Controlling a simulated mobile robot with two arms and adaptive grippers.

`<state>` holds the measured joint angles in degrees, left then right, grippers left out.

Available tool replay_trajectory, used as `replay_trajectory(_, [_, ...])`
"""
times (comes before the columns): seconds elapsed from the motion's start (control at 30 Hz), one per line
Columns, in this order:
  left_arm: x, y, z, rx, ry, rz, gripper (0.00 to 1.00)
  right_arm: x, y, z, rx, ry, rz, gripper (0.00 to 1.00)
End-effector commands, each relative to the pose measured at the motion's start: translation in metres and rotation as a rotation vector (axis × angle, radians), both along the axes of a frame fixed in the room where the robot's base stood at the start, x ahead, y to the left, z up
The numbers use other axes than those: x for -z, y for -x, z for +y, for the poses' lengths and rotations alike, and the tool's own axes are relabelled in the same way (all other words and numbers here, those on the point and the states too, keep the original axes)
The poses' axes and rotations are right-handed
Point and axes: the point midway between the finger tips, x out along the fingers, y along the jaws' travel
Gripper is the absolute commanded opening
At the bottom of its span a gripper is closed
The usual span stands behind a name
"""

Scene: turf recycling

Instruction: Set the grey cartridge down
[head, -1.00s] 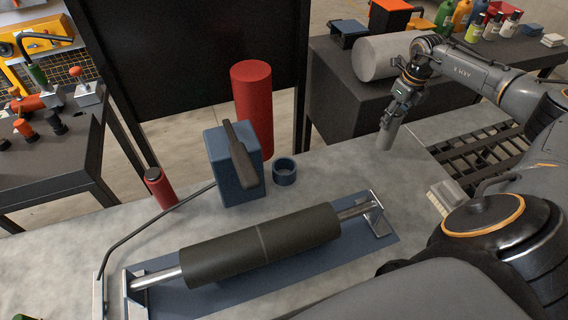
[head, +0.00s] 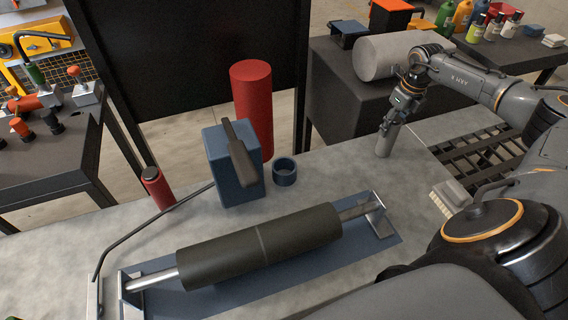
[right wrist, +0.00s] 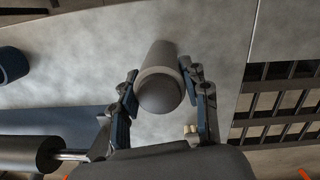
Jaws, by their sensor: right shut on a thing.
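The grey cartridge (head: 386,141) is a plain, roughly upright cylinder at the right end of the grey worktop (head: 310,172). My right gripper (head: 392,121) is shut on its upper part, from above. Its lower end is at or just above the worktop; I cannot tell if it touches. In the right wrist view, the cartridge (right wrist: 160,88) shows its rounded end between the two fingers (right wrist: 160,98). My left gripper is not in view.
A dark roller (head: 262,246) lies across a stand on a blue plate. A blue block (head: 226,185), blue ring (head: 285,172) and red cylinder (head: 252,110) stand left of the cartridge. A brush (head: 450,196) and dark grating (head: 478,160) are to the right. The worktop around the cartridge is clear.

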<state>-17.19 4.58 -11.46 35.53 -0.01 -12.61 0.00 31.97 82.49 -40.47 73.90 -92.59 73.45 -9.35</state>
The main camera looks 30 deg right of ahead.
Motion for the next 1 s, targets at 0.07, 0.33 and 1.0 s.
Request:
replay_trajectory(0.07, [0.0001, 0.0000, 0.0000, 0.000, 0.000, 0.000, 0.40, -0.0002, -0.0003, -0.0003, 0.000, 0.000, -0.001, 0.04])
replay_trajectory(0.33, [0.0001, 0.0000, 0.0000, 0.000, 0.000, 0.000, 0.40, -0.0002, -0.0003, -0.0002, 0.000, 0.000, -0.001, 0.04])
replay_trajectory(1.0, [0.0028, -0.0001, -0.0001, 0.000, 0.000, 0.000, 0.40, 0.0047, -0.0002, -0.0002, 0.000, 0.000, -0.001, 0.72])
